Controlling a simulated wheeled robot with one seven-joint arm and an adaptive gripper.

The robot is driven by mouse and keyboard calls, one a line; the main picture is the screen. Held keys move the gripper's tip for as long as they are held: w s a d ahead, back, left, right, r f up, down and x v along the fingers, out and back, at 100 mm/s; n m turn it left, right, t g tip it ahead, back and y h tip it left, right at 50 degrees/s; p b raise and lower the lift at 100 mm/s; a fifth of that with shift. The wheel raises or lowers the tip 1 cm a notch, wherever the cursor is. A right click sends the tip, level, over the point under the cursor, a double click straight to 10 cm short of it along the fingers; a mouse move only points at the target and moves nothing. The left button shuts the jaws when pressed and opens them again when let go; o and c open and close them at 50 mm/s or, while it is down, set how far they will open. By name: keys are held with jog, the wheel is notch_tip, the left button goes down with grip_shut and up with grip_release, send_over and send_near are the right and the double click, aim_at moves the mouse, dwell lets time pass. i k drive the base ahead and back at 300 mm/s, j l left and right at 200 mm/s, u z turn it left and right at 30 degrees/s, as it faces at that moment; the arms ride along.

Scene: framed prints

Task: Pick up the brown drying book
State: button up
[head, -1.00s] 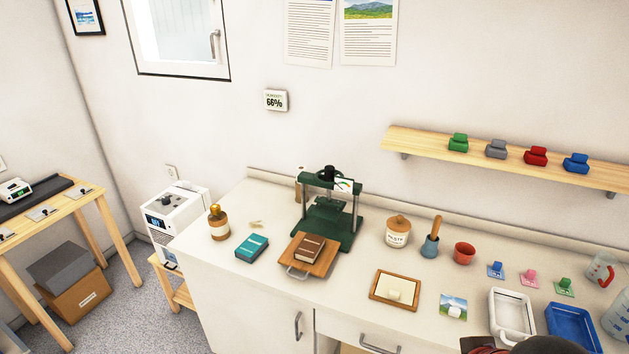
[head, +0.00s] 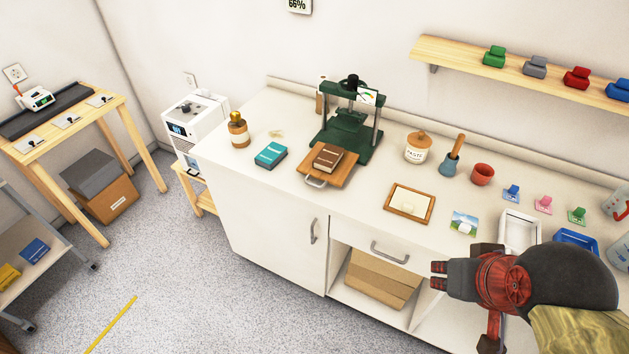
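The brown book (head: 328,157) lies flat on a small wooden board (head: 341,176) with a metal handle, in front of the green press (head: 347,135) on the white counter. My gripper (head: 437,276) is at the lower right, in front of the counter's drawers. It is well to the right of the book and nearer to me, apart from it. It points left, and nothing shows in it. Its fingers are seen end-on and small, so I cannot tell how far apart they are.
A shelf (head: 470,65) hangs above.

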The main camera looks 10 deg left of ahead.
aim_at(328, 160)
jog(key=j+z, duration=0.15)
jog(key=z, duration=0.3)
jog(key=j+z, duration=0.1)
jog(key=z, duration=0.35)
jog(key=j+z, duration=0.2)
jog(key=j, duration=0.25)
jog(key=k+j+z, duration=0.15)
jog(key=j, duration=0.25)
jog(key=k+j+z, duration=0.2)
jog(key=j, duration=0.2)
jog(key=j+z, duration=0.15)
jog(key=j, duration=0.25)
jog(key=k+j+z, duration=0.2)
jog(key=k+j, duration=0.15)
jog(key=j, duration=0.2)
jog(key=k+j, duration=0.15)
jog(key=j, duration=0.2)
jog(key=k+j, duration=0.15)
jog(key=j, duration=0.2)
